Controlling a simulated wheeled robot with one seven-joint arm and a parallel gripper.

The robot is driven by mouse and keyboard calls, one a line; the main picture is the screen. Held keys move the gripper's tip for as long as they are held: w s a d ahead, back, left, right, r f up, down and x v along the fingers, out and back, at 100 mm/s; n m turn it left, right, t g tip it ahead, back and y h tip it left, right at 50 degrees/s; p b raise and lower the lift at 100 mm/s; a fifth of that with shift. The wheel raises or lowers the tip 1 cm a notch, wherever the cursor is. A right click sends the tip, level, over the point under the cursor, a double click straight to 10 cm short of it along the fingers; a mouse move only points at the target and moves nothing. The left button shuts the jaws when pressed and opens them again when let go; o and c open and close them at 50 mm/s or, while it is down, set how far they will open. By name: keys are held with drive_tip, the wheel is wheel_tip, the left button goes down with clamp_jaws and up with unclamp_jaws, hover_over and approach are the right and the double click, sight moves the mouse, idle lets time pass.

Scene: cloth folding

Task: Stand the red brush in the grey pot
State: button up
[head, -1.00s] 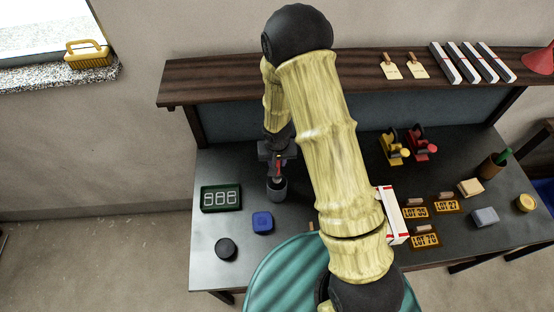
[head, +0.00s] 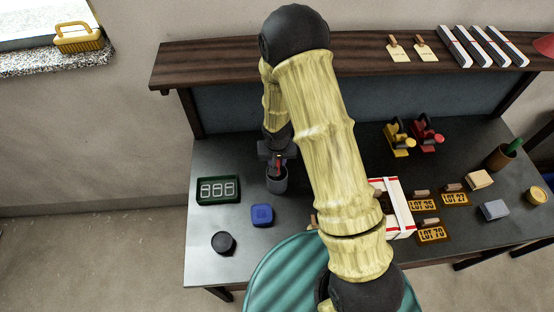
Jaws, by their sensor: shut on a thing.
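The grey pot (head: 277,184) stands upright on the dark desk, left of my arm. My gripper (head: 277,160) is right above the pot, pointing down, and is shut on the red brush (head: 278,166). Only a short red piece of the brush shows between the fingers. The brush's lower end is at or inside the pot's mouth; whether it touches the bottom is hidden.
A green-framed number display (head: 218,190), a blue block (head: 262,214) and a black round thing (head: 222,242) lie left of and in front of the pot. A white box with red stripes (head: 400,208) and lot plates (head: 422,202) lie right of my arm. A wooden shelf (head: 220,66) runs behind.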

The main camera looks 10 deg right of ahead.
drive_tip(key=shift+f, duration=0.3)
drive_tip(key=o, duration=1.1)
drive_tip(key=shift+c, duration=0.2)
wheel_tip(320, 180, up, 17)
drive_tip(key=s+b, duration=0.2)
drive_tip(key=shift+s, duration=0.35)
drive_tip(key=shift+a+r, duration=0.1)
idle(0.6)
